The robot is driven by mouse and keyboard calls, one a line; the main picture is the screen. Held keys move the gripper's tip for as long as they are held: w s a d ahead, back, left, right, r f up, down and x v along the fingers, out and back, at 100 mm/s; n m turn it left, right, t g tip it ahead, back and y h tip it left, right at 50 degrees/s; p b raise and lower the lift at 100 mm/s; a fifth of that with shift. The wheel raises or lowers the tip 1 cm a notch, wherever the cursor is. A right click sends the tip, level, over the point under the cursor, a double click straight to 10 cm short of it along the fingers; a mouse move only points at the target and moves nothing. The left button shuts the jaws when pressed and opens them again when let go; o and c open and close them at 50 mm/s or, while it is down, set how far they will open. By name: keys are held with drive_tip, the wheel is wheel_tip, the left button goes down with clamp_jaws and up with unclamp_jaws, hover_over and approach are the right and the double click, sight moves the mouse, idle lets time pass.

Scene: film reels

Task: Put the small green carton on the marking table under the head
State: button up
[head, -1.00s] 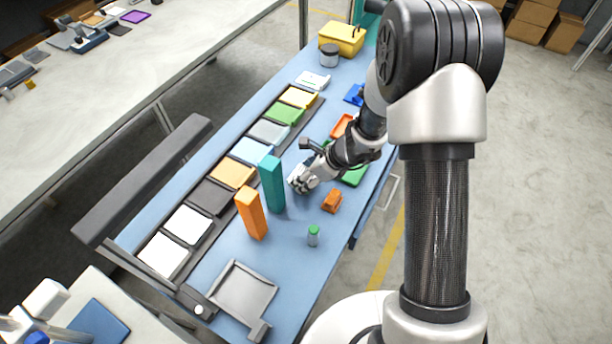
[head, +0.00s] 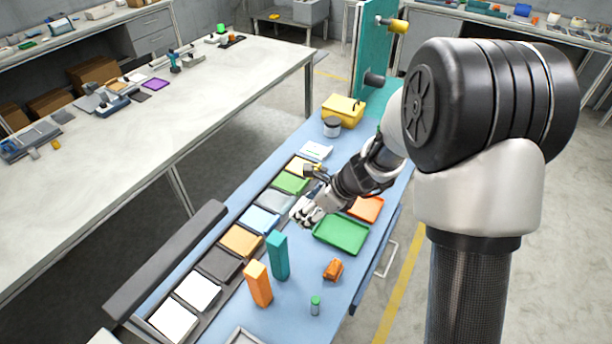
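My gripper (head: 303,214) hangs over the blue bench, beyond the tall teal box (head: 278,255) and beside the row of coloured panels. Nothing shows in it, and its finger gap is too small to read. A tiny bright green item (head: 221,28) stands at the far end of the long white table; I cannot tell whether it is the small green carton.
The blue bench (head: 300,300) also holds a tall orange box (head: 258,284), an orange block (head: 333,270), a green tray (head: 342,234), an orange tray (head: 367,208), a grey jar (head: 332,127) and a yellow case (head: 343,109). The long white table (head: 230,85) is largely clear at right.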

sight(304, 199)
wheel_tip(304, 199, up, 8)
drive_tip(key=p, duration=0.6)
drive_tip(key=shift+p, duration=0.4)
drive_tip(key=f+n+g+b, duration=0.1)
drive_tip(key=a+f+n, duration=0.1)
drive_tip(key=n, duration=0.1)
drive_tip(key=s+f+n+g+y+b, duration=0.1)
drive_tip(key=n, duration=0.1)
drive_tip(key=shift+a+g+b, duration=0.2)
drive_tip(key=shift+g+b, duration=0.1)
drive_tip(key=s+d+f+n+g+h+b, duration=0.3)
drive_tip(key=d+n, duration=0.2)
drive_tip(key=n, duration=0.5)
drive_tip(key=s+d+f+n+g+h+b, duration=0.2)
drive_tip(key=d+n, duration=0.4)
drive_tip(key=n, duration=0.3)
drive_tip(key=shift+s+d+f+n+g+h+b, duration=0.35)
drive_tip(key=shift+s+f+g+h, duration=0.4)
drive_tip(key=shift+s+g, duration=0.4)
drive_tip(key=shift+w+a, duration=0.1)
drive_tip(key=shift+w, duration=0.05)
